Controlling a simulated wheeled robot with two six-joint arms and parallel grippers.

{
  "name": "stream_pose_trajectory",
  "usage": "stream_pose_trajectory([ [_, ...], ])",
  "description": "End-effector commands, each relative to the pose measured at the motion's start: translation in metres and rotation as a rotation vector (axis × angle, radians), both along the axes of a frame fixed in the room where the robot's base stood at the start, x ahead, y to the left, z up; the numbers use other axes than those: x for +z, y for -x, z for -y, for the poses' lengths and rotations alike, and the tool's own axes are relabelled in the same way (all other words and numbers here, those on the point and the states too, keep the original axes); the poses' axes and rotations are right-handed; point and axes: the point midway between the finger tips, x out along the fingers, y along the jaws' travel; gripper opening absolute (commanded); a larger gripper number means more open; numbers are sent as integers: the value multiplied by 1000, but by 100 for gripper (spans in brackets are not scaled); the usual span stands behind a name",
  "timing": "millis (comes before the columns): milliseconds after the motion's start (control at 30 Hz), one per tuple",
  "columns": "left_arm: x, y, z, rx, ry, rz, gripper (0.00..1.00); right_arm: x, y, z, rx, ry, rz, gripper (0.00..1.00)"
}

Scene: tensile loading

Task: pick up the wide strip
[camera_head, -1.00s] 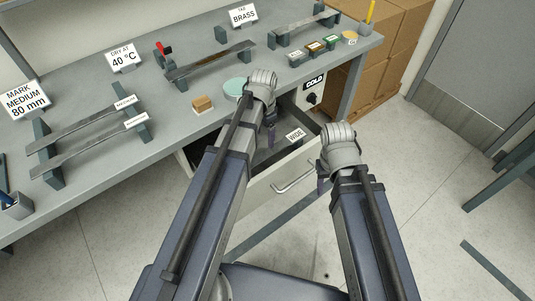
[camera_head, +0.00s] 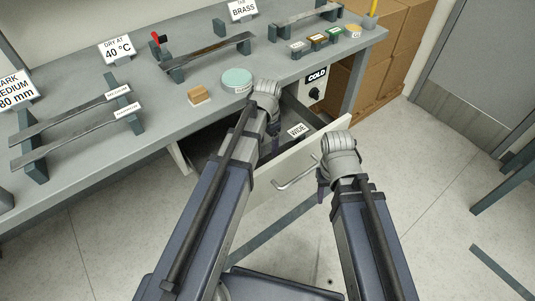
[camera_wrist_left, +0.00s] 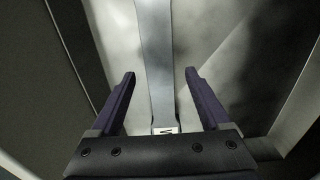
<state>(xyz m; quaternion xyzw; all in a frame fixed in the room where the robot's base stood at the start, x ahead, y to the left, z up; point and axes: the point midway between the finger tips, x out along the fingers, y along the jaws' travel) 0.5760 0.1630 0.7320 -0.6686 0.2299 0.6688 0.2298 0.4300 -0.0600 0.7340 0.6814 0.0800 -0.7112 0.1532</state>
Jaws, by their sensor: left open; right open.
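The wide strip (camera_wrist_left: 157,50) is a long flat grey strip in the left wrist view, lying in the open drawer. Its end with a white label (camera_wrist_left: 165,130) is partly hidden by my gripper body. My left gripper (camera_wrist_left: 160,76) is open, with one finger on each side of the strip and a gap on both sides. In the head view my left gripper (camera_head: 273,138) is over the drawer, its arm hiding most of the inside; a WIDE label (camera_head: 298,130) shows beside it. My right gripper (camera_head: 324,186) is open and empty, in front of the drawer at the right.
The drawer front (camera_head: 300,160) with its handle (camera_head: 296,173) stands out from the bench (camera_head: 165,105). On the bench are strips on stands (camera_head: 75,135), a round pale green dish (camera_head: 237,79) and a small wooden block (camera_head: 198,95).

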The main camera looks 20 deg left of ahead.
Motion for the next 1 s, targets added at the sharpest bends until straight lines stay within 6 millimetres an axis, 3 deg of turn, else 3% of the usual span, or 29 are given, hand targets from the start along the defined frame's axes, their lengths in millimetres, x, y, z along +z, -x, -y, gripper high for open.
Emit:
stream_pose_trajectory([
  [267, -2, 0, 0, 0, 0, 0, 78, -2, 0, 0, 0, 0, 0, 50],
  [900, -2, 0, 0, 0, 0, 0, 6, -2, 0, 0, 0, 0, 0, 50],
  [1000, -2, 0, 0, 0, 0, 0, 0, -2, 0, 0, 0, 0, 0, 50],
])
